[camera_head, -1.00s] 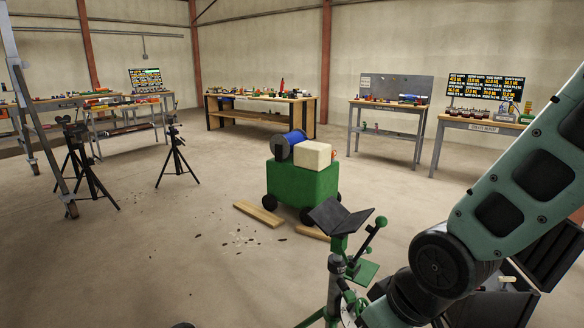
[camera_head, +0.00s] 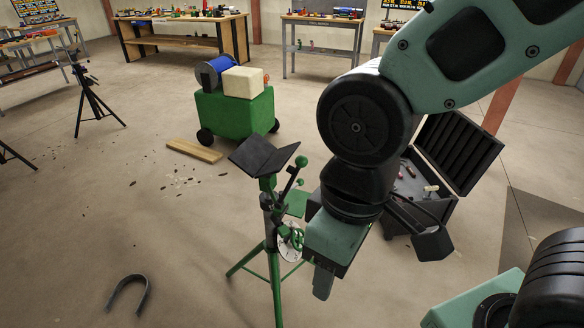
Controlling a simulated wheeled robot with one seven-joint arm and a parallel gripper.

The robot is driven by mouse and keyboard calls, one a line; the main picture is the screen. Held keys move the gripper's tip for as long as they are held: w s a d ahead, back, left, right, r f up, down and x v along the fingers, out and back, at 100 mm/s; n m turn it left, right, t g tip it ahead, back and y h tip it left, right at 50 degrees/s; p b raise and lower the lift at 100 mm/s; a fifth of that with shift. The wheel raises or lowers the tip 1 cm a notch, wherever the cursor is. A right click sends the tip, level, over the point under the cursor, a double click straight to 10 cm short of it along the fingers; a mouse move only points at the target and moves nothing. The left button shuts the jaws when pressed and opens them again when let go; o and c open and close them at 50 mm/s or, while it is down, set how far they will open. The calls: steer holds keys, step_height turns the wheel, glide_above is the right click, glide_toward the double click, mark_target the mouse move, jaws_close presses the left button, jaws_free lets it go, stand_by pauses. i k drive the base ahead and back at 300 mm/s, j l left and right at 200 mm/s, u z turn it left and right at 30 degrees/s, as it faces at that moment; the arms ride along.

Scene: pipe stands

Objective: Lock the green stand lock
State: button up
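The green pipe stand (camera_head: 274,285) stands upright on tripod legs in the lower middle, with a dark V-shaped head (camera_head: 264,155) on top. A green lever with ball ends (camera_head: 292,180) slants up beside its post. Lower on the post are a green knob (camera_head: 296,238) and a pale round dial (camera_head: 288,250), partly covered by my gripper. I cannot tell which of these is the lock. My gripper (camera_head: 323,284) points down just right of the dial. Its fingers are seen from behind, so their opening and any contact with the stand are unclear.
An open black case (camera_head: 440,205) lies behind my gripper on the right. A green wheeled cart (camera_head: 236,114) carries a blue spool (camera_head: 221,65) and a pale block (camera_head: 243,82). A wooden plank (camera_head: 194,150) and a dark U-shaped piece (camera_head: 128,296) lie on the floor. The floor left of the stand is mostly clear.

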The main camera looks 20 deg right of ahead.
mark_target(301, 182)
steer(key=i+l+u, duration=0.25)
steer(key=i+l, duration=0.15)
steer(key=l, duration=0.25)
steer(key=i+l+u, duration=0.1)
steer(key=l, duration=0.25)
steer(key=i+l+u, duration=0.15)
steer(key=i+l, duration=0.15)
steer(key=i+l+u, duration=0.1)
steer(key=l, duration=0.35)
steer(key=i+l+u, duration=0.2)
steer(key=l+u, duration=0.2)
steer(key=l, duration=0.15)
steer(key=i, duration=0.05)
